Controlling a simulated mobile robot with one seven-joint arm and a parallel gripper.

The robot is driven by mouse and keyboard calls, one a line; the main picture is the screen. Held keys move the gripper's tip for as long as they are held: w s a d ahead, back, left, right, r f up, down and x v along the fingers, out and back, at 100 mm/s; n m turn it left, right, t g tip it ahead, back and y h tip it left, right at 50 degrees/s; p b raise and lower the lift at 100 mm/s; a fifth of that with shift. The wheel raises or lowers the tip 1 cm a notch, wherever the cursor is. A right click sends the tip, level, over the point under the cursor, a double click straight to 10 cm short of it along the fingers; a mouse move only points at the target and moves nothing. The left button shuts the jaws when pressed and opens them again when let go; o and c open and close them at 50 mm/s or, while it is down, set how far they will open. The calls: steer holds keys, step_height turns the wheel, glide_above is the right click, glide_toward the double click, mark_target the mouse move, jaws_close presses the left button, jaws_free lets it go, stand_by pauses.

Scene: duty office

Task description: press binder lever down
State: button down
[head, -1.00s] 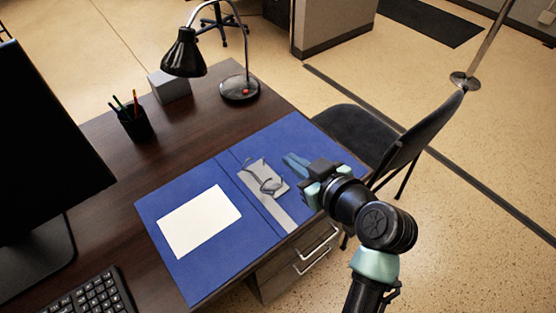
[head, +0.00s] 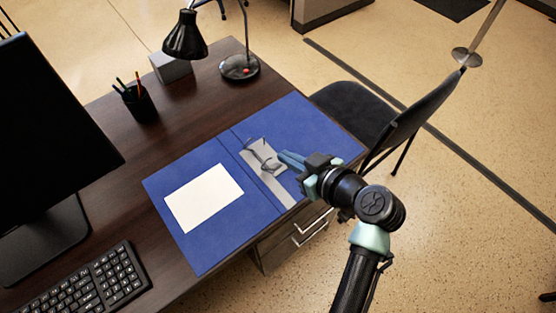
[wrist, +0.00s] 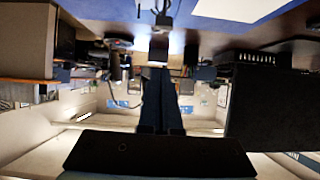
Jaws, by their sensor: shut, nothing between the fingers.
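The blue binder (head: 310,130) lies open on the desk. Its grey metal lever mechanism (head: 262,157), with dark curved rings and lever parts, sits right of the spine; the lever's exact position is too small to tell. The mechanism also shows at the top of the wrist view (wrist: 163,18). A white sheet (head: 204,197) lies on the left cover. My gripper (head: 284,157) is shut and empty, its blue fingertips just right of the mechanism; I cannot tell whether they touch it. The shut fingers also show in the wrist view (wrist: 158,78).
A black desk lamp (head: 238,67), a grey box (head: 170,67) and a pen cup (head: 139,103) stand at the back. A monitor (head: 55,150) and keyboard (head: 95,285) are on the left. A dark chair (head: 350,113) stands beyond the desk's right edge.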

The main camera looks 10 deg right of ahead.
mark_target(278, 166)
steer(key=w+f, duration=0.1)
steer(key=f, duration=0.1)
steer(key=w+a+f, duration=0.1)
steer(key=w+a+f+p, duration=0.1)
steer(key=f, duration=0.1)
steer(key=shift+w+a+f, duration=0.1)
steer(key=shift+w+f, duration=0.25)
steer(key=shift+s+d+f, duration=0.2)
steer(key=shift+s+f, duration=0.1)
